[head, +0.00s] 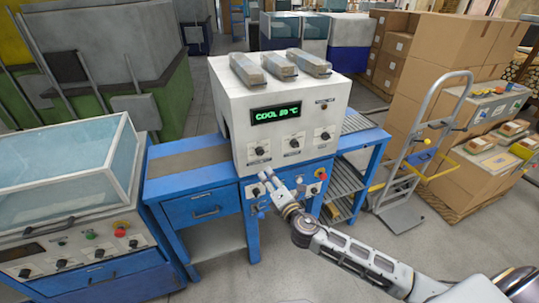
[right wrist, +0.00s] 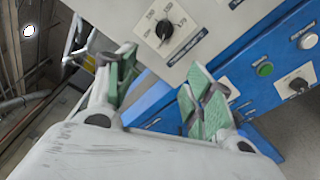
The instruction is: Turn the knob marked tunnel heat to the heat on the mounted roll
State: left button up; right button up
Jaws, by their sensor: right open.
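A pale machine (head: 240,103) stands on a blue bench, with a green display (head: 277,113) that seems to read COOL and a temperature in °C. Below it are three dark knobs: left (head: 259,151), middle (head: 294,143) and right (head: 325,136). Their labels are too small to read, so I cannot tell which is tunnel heat. My right gripper (head: 270,188) is open and empty, in front of the blue lower panel and below these knobs. In the right wrist view its green-padded fingers (right wrist: 163,88) are apart, and one knob (right wrist: 163,29) with a printed scale lies beyond them, untouched. No mounted roll is identifiable.
The blue lower panel has a red button (head: 320,173) and a green button (right wrist: 265,69). Several wrapped bars (head: 278,65) lie on the machine's top. A glass-lidded machine (head: 70,165) stands at left. A hand truck (head: 412,160) and cartons (head: 475,150) stand at right.

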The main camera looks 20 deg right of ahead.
jog(key=d+n, duration=0.1)
jog(key=r+n+h, duration=0.1)
jog(key=shift+d+n, duration=0.35)
jog(key=shift+n, duration=0.05)
jog(key=shift+w, duration=0.15)
dwell(0.5)
send_near(262, 154)
jog(key=shift+w, duration=0.8)
jog(key=shift+w+a+f+p, duration=0.15)
jog(key=shift+w+p, duration=0.3)
jog(key=shift+w, duration=1.55)
jog(key=shift+w+a+f+p, duration=0.15)
jog(key=shift+w+p, duration=0.25)
jog(key=shift+w, duration=1.65)
